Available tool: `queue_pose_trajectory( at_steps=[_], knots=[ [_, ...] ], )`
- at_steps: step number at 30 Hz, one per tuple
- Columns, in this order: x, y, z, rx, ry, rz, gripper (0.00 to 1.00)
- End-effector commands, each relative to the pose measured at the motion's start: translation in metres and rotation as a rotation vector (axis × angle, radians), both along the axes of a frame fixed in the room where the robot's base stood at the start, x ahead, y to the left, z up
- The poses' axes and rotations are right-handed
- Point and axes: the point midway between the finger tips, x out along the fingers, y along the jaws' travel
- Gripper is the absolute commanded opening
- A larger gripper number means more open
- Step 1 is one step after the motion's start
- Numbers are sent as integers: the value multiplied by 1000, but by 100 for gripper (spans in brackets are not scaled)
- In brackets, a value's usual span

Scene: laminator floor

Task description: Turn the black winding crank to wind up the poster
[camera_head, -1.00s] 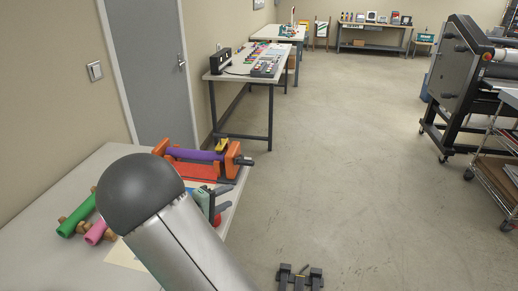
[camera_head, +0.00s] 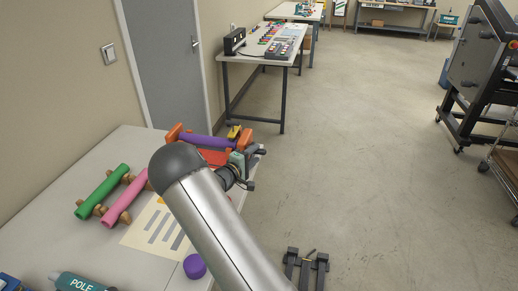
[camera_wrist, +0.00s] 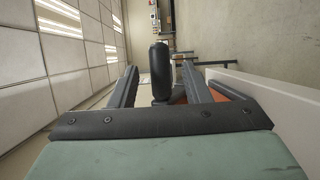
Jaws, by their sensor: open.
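The winder (camera_head: 217,156) stands at the far right end of the near table, with orange ends and a purple roll (camera_head: 205,141) between them. In the wrist view the black crank handle (camera_wrist: 161,70) stands upright between the two fingers of my gripper (camera_wrist: 160,84). The fingers are open, with a visible gap on each side of the handle. Part of the orange winder shows behind the right finger. In the head view my gripper (camera_head: 253,151) is at the winder's right end, and the crank there is hard to tell from the dark fingers.
A second table (camera_head: 240,58) stands beyond.

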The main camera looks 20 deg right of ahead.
Motion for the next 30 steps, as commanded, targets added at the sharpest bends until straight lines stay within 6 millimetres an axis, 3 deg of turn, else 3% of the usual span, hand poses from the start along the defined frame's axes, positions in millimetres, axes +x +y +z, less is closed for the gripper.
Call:
queue_pose_trajectory(
  at_steps=[6, 17, 18, 22, 23, 30],
  knots=[
    [13, -24, -1, 0, 1, 0, 43],
    [17, -30, -2, 1, 0, 0, 43],
    [17, -30, -2, 1, 0, 0, 40],
    [16, -30, -2, 1, 0, 0, 4],
    [16, -30, -2, 1, 0, 0, 0],
    [18, -27, -1, 7, 7, 5, 0]
  ],
)
